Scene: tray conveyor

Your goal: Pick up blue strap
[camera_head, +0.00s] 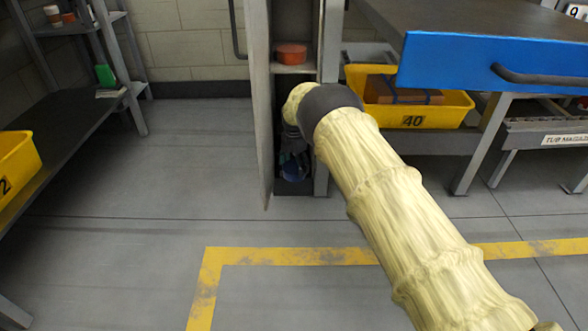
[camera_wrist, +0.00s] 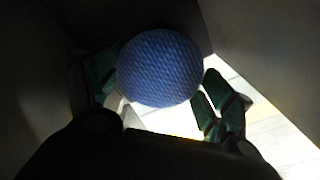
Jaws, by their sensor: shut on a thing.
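The blue strap (camera_wrist: 160,67) shows in the wrist view as a rounded bundle with a woven surface. My gripper (camera_wrist: 163,85) has a dark finger with a green part on each side of it and is shut on the strap. In the head view my gripper (camera_head: 292,158) reaches down into the lower part of a narrow grey locker. A bit of the blue strap (camera_head: 293,173) shows there, low in the locker; most of it is hidden by my gripper and shadow.
The locker's open door (camera_head: 259,110) stands close on the left of my gripper. An orange-red round container (camera_head: 291,54) sits on the shelf above. A yellow bin (camera_head: 450,110) marked 40 is at the right, under a blue-edged table (camera_head: 450,62). The floor at left is clear.

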